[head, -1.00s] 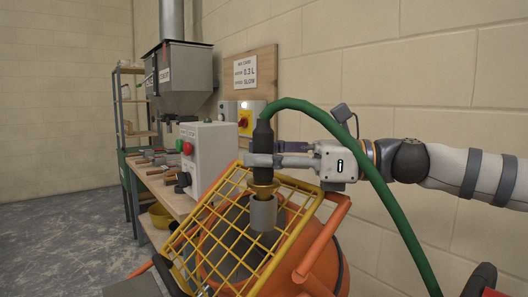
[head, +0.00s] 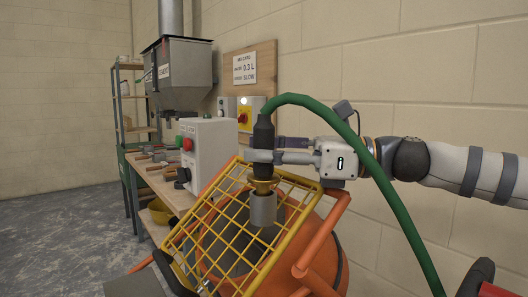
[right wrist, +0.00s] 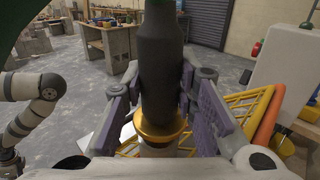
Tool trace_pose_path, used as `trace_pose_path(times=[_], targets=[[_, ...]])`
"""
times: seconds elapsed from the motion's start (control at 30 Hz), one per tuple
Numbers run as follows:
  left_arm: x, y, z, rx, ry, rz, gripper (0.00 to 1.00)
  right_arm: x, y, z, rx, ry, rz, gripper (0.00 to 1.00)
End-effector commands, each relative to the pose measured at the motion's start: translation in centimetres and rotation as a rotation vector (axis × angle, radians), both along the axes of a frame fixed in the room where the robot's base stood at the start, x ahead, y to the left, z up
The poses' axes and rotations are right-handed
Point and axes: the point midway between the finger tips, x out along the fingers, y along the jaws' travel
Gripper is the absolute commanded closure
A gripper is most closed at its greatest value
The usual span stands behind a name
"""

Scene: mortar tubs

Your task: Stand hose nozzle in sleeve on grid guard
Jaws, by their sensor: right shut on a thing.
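The hose nozzle (head: 264,145) is black, with a brass collar and a green hose (head: 345,125) arching from its top. My right gripper (head: 258,157) is shut around its black body, holding it upright. The right wrist view also shows the nozzle (right wrist: 163,75) between the finger pads. The grey sleeve (head: 263,210) stands on the yellow grid guard (head: 205,262). The nozzle's brass lower end is right over the sleeve and meets its top rim; how deep the tip goes is hidden. My left gripper is out of view.
The tilted grid guard covers the orange mixer drum (head: 325,255). A grey control box (head: 212,150) and a wooden bench (head: 165,185) stand to the left, with a hopper (head: 180,75) behind. The block wall is close on the right.

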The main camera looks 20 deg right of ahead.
Motion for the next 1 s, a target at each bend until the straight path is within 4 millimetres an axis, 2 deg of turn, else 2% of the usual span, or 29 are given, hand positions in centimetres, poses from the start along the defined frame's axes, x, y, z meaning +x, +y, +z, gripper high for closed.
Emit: trace_pose_path(times=[0.03,0.13,0.17,0.23,0.27,0.6,0.9,1.0], targets=[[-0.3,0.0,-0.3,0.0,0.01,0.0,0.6,0.1,0.4,-2.6,-0.013,0.046,0.016,1.0],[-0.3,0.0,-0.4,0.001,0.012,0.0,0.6,0.1,0.4,-2.7,-0.014,0.048,0.017,1.0],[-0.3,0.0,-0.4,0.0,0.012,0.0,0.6,0.1,0.4,-2.7,-0.014,0.048,0.017,0.69],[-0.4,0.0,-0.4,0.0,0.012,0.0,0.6,0.1,0.4,-2.7,-0.014,0.048,0.017,0.53],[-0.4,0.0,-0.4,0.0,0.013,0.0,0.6,0.1,0.4,-2.8,-0.015,0.049,0.017,0.5],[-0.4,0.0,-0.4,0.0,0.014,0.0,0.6,0.0,0.0,-2.8,-0.015,0.049,0.016,0.5],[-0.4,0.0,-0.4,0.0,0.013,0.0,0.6,-2.4,-5.2,-1.6,-0.005,0.025,0.003,0.5],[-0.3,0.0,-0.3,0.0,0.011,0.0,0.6,-3.0,-6.4,-1.0,-0.003,0.014,0.002,0.5]])
